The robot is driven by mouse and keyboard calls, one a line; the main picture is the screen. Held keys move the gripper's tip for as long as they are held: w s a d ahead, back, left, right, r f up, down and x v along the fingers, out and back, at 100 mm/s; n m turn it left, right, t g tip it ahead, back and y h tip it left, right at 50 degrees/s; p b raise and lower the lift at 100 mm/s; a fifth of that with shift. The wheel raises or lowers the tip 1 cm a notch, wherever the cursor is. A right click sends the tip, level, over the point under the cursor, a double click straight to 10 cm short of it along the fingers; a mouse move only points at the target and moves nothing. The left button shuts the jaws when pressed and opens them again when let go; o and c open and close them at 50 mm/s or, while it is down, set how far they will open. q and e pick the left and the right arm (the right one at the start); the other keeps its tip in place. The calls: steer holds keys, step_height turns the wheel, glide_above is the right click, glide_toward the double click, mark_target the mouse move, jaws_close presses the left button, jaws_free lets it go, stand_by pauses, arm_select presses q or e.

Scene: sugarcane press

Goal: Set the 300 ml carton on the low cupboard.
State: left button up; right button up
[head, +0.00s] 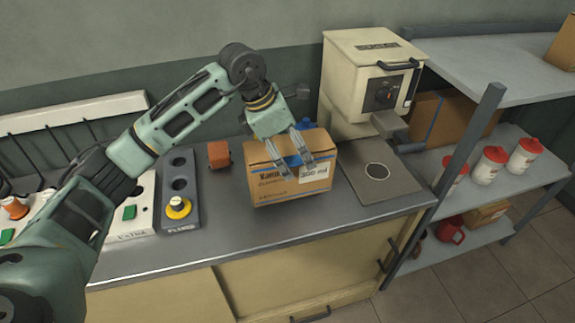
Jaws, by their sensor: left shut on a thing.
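The 300 ml carton (270,189) is a brown cardboard box with a white "300 ml" label on its front. It stands upright over the steel top of the low cupboard (229,238), which has cream doors; I cannot tell whether its base touches. My left gripper (298,170) reaches down over the carton and is shut on it, with its fingers in front of the printed face. A small blue thing shows behind the fingers, mostly hidden. My right gripper is out of view.
A cream press machine (358,75) and its dark plate (395,180) stand right of the carton. An orange block (218,154) and a grey tray with a yellow knob (178,207) are left. A grey shelf (500,75) with red-capped jars is far right. The front strip of the top is clear.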

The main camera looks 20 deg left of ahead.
arm_select(q)
step_height(320, 180, down, 4)
steer(key=shift+f+p, duration=0.15)
steer(key=shift+p, duration=0.25)
steer(key=shift+f, duration=0.25)
steer(key=o, duration=1)
steer(key=shift+r, duration=0.1)
steer(key=shift+r, duration=0.15)
steer(key=b+v, duration=0.1)
steer(key=v, duration=1)
steer(key=shift+s+a+r+b, duration=0.15)
steer(key=shift+s+r+b, duration=0.1)
steer(key=shift+r+b, duration=0.15)
steer(key=shift+f, duration=0.1)
